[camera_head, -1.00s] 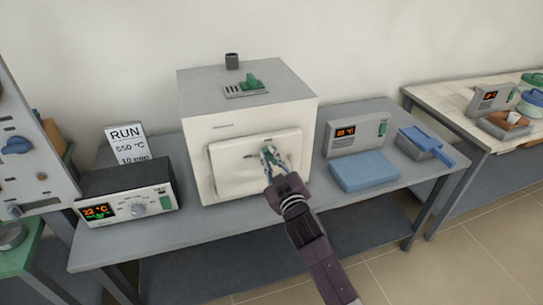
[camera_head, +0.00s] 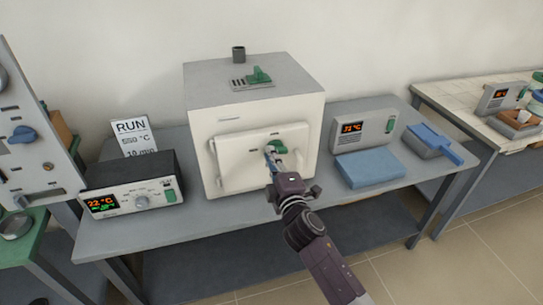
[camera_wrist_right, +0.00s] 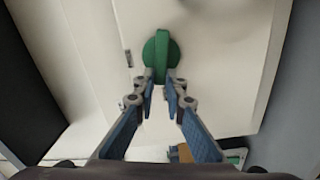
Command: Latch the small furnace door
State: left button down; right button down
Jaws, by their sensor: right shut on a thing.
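The small furnace (camera_head: 205,130) is a cream box with a grey top on the grey bench. Its door (camera_head: 237,165) lies against the front; I cannot tell if a thin gap remains. A green latch knob (camera_head: 279,145) sits at the door's upper right. My right gripper (camera_head: 272,157) is at the knob, its fingers shut on the knob's raised bar. In the right wrist view, the knob (camera_wrist_right: 160,50) is a green disc with an upright bar, and the gripper's fingertips (camera_wrist_right: 160,82) flank the bar's lower end. My left gripper is not in view.
A controller reading 22 °C (camera_head: 132,195) stands left of the furnace, with a RUN card (camera_head: 133,135) behind it. Right of it are a grey display unit (camera_head: 362,132), a blue block (camera_head: 370,169) and a blue-handled tray (camera_head: 432,143). Green switch on the furnace top (camera_head: 258,75).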

jog(key=shift+f+n, duration=0.3)
jog(key=shift+n, duration=0.8)
jog(key=c, duration=2)
grip_release()
jog(key=v, duration=1.2)
